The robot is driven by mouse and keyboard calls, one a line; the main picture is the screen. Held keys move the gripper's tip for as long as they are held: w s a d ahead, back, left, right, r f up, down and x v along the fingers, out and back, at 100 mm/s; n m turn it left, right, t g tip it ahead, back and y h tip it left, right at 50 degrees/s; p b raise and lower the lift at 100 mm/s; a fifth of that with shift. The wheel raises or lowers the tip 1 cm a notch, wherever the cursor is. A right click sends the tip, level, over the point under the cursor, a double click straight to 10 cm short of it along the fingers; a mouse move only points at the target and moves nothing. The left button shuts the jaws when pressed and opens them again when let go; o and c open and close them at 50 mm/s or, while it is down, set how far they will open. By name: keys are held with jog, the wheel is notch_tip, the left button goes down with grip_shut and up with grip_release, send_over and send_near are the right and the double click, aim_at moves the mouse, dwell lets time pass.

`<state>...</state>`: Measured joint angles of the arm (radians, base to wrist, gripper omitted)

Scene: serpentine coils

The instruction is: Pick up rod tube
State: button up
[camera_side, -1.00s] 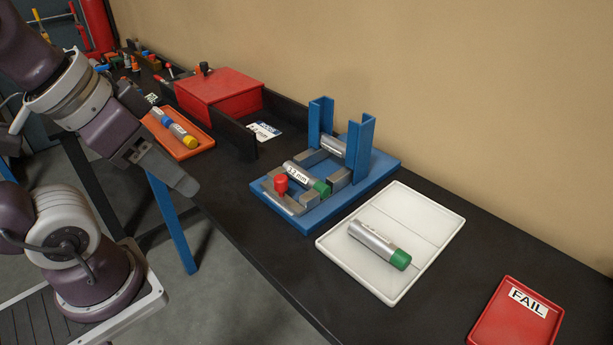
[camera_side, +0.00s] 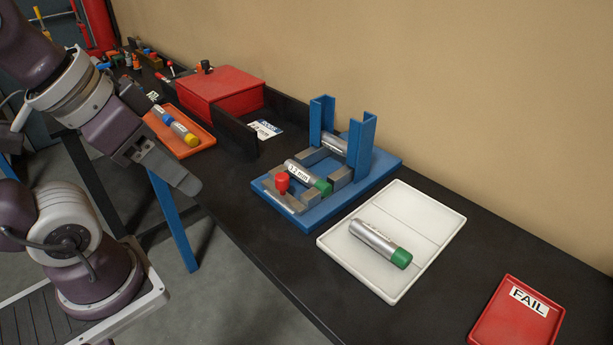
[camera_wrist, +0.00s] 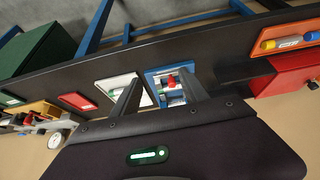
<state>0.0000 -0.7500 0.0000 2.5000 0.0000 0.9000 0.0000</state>
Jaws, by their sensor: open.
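A silver tube with a green cap (camera_side: 378,243) lies on the white tray (camera_side: 432,208) at the front right of the bench. A similar tube labelled in mm (camera_side: 304,175) lies in the blue fixture (camera_side: 376,183), and another silver tube (camera_side: 335,145) sits between its blue uprights. Silver tubes with blue and yellow caps (camera_side: 177,126) lie in the orange tray (camera_side: 196,149). I cannot tell which one is the rod tube.
A red FAIL tray (camera_side: 515,312) is at the far right. A red box (camera_side: 221,92) and a black divider (camera_side: 233,134) stand behind the orange tray. A red knob (camera_side: 281,182) stands up on the fixture. The bench's front edge is clear.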

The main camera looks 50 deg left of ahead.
jog(key=w+r+n+g, duration=0.25)
jog(key=w+n, duration=0.25)
jog(key=w, duration=0.3)
jog(key=n+g, duration=0.5)
jog(key=n, duration=0.8)
send_over(307, 171)
jog(key=f, duration=1)
jog(key=shift+w+f, duration=0.15)
jog(key=shift+w, duration=0.2)
jog(key=f, duration=0.6)
jog(key=shift+s+f, duration=0.2)
jog(key=shift+s, duration=0.05)
jog(key=shift+f, duration=0.35)
grip_shut()
